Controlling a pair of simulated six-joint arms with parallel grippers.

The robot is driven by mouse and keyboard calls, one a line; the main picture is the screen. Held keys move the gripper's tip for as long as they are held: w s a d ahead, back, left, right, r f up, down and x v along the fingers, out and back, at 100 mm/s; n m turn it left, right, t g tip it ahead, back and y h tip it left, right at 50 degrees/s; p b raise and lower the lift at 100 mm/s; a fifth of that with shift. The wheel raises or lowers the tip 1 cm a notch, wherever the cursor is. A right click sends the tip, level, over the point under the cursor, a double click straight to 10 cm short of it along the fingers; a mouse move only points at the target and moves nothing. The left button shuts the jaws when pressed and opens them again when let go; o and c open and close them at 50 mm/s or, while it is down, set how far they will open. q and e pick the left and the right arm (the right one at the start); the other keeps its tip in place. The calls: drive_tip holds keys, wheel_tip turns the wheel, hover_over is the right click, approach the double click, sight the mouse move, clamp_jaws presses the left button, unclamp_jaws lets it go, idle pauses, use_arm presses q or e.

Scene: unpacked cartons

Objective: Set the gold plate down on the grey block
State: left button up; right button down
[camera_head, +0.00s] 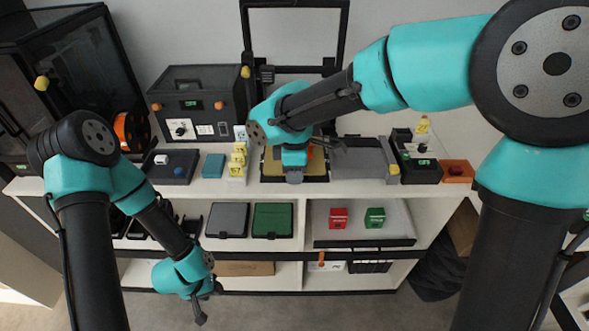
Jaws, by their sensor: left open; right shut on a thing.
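The gold plate (272,168) lies in a dark frame on the counter at the middle, partly hidden under my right wrist. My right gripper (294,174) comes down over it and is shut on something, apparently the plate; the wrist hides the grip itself. The grey block (358,158) stands on the counter just right of the plate, with no object visible on top. My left gripper (208,300) is open and empty, low at the left in front of the lower shelf, well away from the plate.
A tall black frame (345,40) rises behind the plate. Left of it are yellow blocks (238,160) and a black machine (190,105); right are a black box (420,170) and an orange tray (457,171). Red (338,217) and green (375,217) boxes sit on the shelf below.

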drive_tip(key=shift+d, duration=0.1)
drive_tip(key=w+d+r+m, duration=0.2)
drive_tip(key=w+d+m, duration=0.2)
drive_tip(key=d+m, duration=0.35)
drive_tip(key=w+d+r+m, duration=0.2)
drive_tip(key=w+d+m, duration=0.2)
drive_tip(key=d+m, duration=0.4)
drive_tip(key=s+d+f+n, duration=0.1)
drive_tip(key=d+f+n, duration=0.4)
drive_tip(key=n, duration=1)
wheel_tip(320, 180, down, 3)
drive_tip(key=shift+d+f, duration=0.1)
drive_tip(key=shift+d, duration=0.15)
drive_tip(key=shift+n, duration=0.25)
drive_tip(key=shift+w+d+f, duration=0.1)
drive_tip(key=shift+w+f, duration=1.05)
drive_tip(key=shift+f, duration=0.05)
drive_tip(key=shift+w, duration=0.15)
drive_tip(key=shift+f, duration=1.15)
